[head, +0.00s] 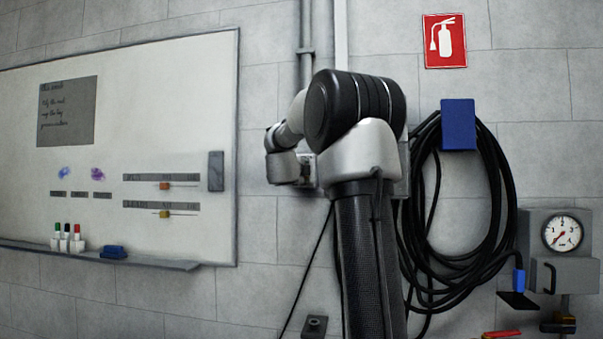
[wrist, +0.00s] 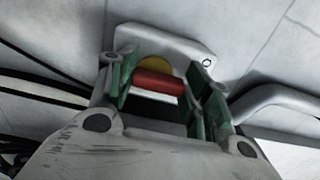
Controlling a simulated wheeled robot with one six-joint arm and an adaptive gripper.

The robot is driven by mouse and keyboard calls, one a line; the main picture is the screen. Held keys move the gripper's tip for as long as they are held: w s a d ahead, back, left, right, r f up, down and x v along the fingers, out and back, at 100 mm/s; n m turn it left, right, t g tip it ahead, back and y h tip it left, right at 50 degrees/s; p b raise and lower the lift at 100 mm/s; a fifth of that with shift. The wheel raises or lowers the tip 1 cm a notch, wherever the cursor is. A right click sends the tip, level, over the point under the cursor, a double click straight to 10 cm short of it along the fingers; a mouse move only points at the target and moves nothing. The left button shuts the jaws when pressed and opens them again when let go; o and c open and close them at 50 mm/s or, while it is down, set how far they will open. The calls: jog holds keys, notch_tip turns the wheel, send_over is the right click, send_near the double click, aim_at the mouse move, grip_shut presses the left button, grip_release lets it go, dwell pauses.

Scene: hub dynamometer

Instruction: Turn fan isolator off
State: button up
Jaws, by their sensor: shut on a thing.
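The fan isolator shows in the wrist view as a pale grey wall box (wrist: 190,48) with a yellow disc (wrist: 153,67) and a red handle (wrist: 157,84). My gripper (wrist: 160,86) has its green-edged fingers on the left and right ends of the red handle and is shut on it. The handle lies roughly level across the wrist picture. The "O" mark shows at the upper right of the box. In the head view my arm hides the handle and the gripper's fingers.
In the head view, a whiteboard (head: 150,130) with a tray is on the left wall. A coiled black cable (head: 495,190) hangs from a blue holder (head: 458,125) to the right of my arm. A gauge (head: 562,233) is at far right. A conduit (head: 306,45) runs up the wall.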

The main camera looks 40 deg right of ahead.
jog(key=n, duration=0.8)
jog(key=shift+w+a+f+n, duration=0.15)
jog(key=shift+f+n, duration=0.2)
jog(key=shift+n, duration=0.35)
jog(key=o, duration=1)
jog(key=v, duration=1.2)
